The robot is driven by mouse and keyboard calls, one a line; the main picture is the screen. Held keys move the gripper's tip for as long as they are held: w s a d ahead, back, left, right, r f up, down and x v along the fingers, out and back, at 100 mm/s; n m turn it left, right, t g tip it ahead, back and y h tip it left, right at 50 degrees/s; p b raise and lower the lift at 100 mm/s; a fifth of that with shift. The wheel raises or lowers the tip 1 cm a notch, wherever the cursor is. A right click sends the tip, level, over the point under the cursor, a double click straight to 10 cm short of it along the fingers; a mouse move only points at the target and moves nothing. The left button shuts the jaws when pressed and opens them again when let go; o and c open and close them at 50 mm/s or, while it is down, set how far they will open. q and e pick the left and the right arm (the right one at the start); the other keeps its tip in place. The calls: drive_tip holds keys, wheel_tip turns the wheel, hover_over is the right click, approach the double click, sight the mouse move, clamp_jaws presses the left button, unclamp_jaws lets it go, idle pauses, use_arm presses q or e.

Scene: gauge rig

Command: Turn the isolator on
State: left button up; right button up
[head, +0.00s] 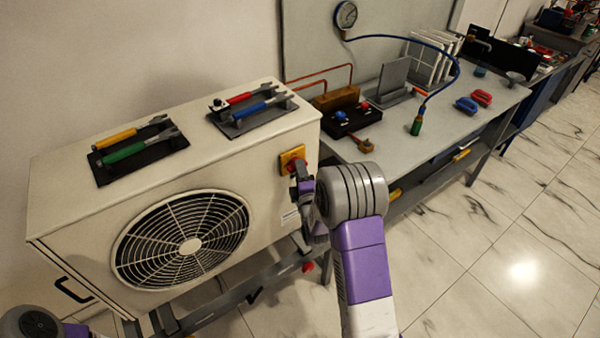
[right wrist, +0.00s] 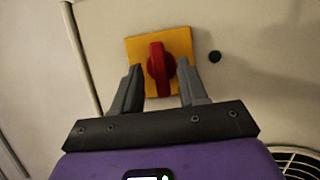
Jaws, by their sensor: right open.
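The isolator is a red rotary knob on a yellow square plate (head: 291,155), fixed to the side of a cream outdoor unit (head: 90,215). In the right wrist view the red knob (right wrist: 160,68) stands upright on its yellow plate (right wrist: 180,42). My right gripper (right wrist: 163,85) is open, with one finger on each side of the knob; a gap shows on each side. In the head view my right gripper (head: 298,185) is in front of the isolator and partly hidden by its own arm. My left gripper is out of view; only part of that arm shows at bottom left.
Tools with yellow and green handles (head: 120,145) and with red and blue handles (head: 250,105) lie on the unit's top. A grey workbench (head: 440,115) with a gauge (head: 346,14), blue hose and valve block stands to the right. The tiled floor at right is clear.

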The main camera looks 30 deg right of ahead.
drive_tip(key=shift+w, duration=0.3)
clamp_jaws()
